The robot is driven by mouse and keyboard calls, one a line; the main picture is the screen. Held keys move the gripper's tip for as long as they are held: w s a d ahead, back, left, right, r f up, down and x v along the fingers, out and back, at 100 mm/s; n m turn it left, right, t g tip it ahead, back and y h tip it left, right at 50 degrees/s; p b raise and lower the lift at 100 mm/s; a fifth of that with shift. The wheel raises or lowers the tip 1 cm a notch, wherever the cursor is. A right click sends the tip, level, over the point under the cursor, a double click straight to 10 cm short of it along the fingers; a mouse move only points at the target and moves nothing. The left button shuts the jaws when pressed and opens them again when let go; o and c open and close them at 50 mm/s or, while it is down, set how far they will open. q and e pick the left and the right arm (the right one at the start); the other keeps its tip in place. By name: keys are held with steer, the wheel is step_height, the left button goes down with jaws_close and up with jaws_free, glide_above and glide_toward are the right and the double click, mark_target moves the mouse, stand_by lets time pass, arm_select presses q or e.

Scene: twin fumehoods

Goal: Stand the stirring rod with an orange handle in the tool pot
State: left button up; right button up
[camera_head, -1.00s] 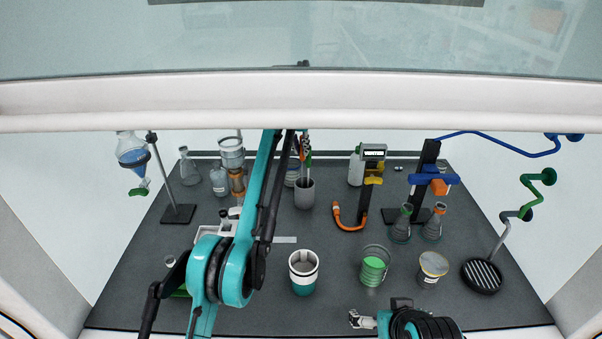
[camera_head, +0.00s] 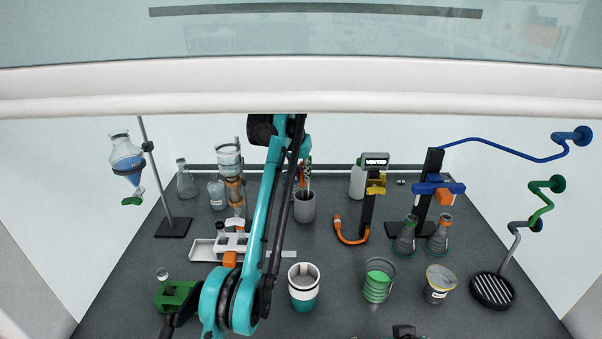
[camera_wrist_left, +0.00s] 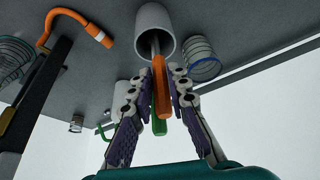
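The grey tool pot (camera_head: 304,207) stands upright at the middle back of the bench; its mouth (camera_wrist_left: 155,20) shows in the left wrist view. The stirring rod's orange handle (camera_wrist_left: 162,92) points out of the pot toward my left wrist, its grey stem inside the mouth. A green handle (camera_wrist_left: 159,124) lies beside it. My left gripper (camera_wrist_left: 161,72) has its fingertips close on either side of the orange handle, just outside the mouth; whether they press on it is unclear. In the head view my left arm partly hides this area. My right gripper is out of view.
An orange hooked tube (camera_head: 348,236) is right of the pot. A rack (camera_head: 205,250) is at left. The hood sash (camera_head: 300,92) crosses above.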

arm_select(q)
steer(key=shift+o, duration=0.8)
steer(key=shift+s, duration=0.1)
arm_select(e)
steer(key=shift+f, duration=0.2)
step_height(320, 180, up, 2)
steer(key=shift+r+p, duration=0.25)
steer(key=shift+p, duration=0.8)
arm_select(q)
steer(key=v, duration=0.7)
steer(key=shift+a+r, duration=0.3)
steer(key=shift+r, duration=0.05)
